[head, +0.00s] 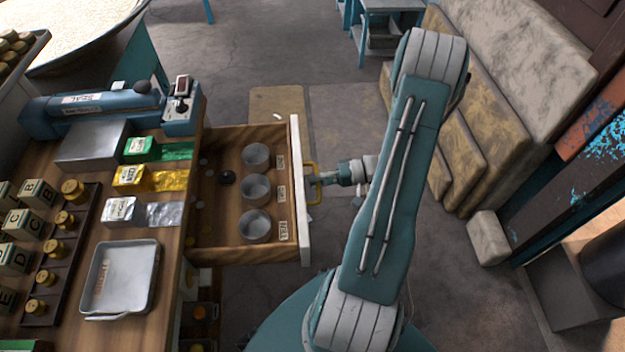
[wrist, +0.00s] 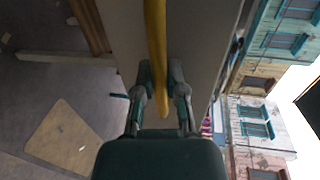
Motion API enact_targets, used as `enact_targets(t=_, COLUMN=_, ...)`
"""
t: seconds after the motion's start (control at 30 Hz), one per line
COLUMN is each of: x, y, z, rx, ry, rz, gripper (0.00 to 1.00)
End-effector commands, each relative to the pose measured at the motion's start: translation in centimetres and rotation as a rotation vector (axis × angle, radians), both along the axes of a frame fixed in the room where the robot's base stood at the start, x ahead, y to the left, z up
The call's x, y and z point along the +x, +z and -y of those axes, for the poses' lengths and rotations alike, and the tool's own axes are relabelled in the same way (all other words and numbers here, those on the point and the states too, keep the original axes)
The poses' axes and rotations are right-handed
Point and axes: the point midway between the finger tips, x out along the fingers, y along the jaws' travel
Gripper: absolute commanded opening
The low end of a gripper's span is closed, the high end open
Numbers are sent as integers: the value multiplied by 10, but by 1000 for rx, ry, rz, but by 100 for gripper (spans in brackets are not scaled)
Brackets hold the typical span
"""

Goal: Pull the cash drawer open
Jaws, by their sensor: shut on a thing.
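The cash drawer (head: 225,240) is a wooden drawer that stands well out from the right side of the counter. Its pale front panel (head: 300,215) faces right, toward my arm. A yellow handle (head: 313,168) is fixed on that panel. My gripper (head: 318,179) is at the handle, shut on it. In the wrist view the yellow handle (wrist: 155,50) runs down between the fingers of my gripper (wrist: 160,85), with the drawer front behind it. Inside the drawer are three round metal cups (head: 256,190) with labels beside them, a dark knob-like ball (head: 227,177) and some coins.
The wooden counter (head: 90,335) holds a metal tray (head: 120,278), green, yellow and silver packs, lettered blocks and a blue sealing machine (head: 95,110). The floor (head: 260,60) beyond the drawer is clear.

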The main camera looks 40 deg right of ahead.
Motion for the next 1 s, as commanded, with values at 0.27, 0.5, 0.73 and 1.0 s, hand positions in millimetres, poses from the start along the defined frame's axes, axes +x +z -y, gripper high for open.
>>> enact_targets(t=0.27, x=-1, y=-3, z=-1, rx=-2, ry=1, rz=-7, gripper=47)
enact_targets(t=0.5, x=0, y=-2, z=-1, rx=-2, ry=1, rz=-4, gripper=51)
enact_targets(t=0.73, x=-3, y=0, z=6, rx=-3, ry=-2, rz=-2, gripper=51)
enact_targets(t=1.0, x=-32, y=10, z=47, rx=-4, ry=-5, rz=-2, gripper=51)
